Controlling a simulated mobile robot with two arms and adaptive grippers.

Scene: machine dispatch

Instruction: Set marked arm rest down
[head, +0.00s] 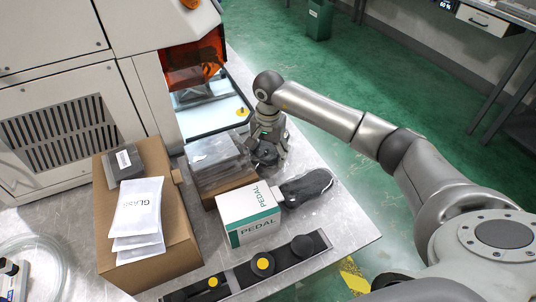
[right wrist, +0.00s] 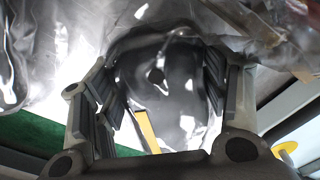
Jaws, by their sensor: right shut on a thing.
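My right gripper (head: 266,148) reaches down over the steel table, at the right end of a cardboard tray of clear-bagged parts. It is shut on a dark, rounded thing (head: 265,157), mostly hidden by the fingers. In the right wrist view, a glossy grey, plastic-wrapped thing (right wrist: 165,85) fills the gap between the fingers (right wrist: 165,95), with a yellow strip near its lower end. I cannot tell for sure that it is the marked arm rest. My left gripper is not in view.
The white PEDAL box (head: 248,214) and the open cardboard tray (head: 233,185) crowd the gripper. A large carton (head: 150,250) with GLASS pouches stands left. A strip with yellow-marked black parts (head: 237,276) lies along the front. Bare table (head: 340,222) shows at the right.

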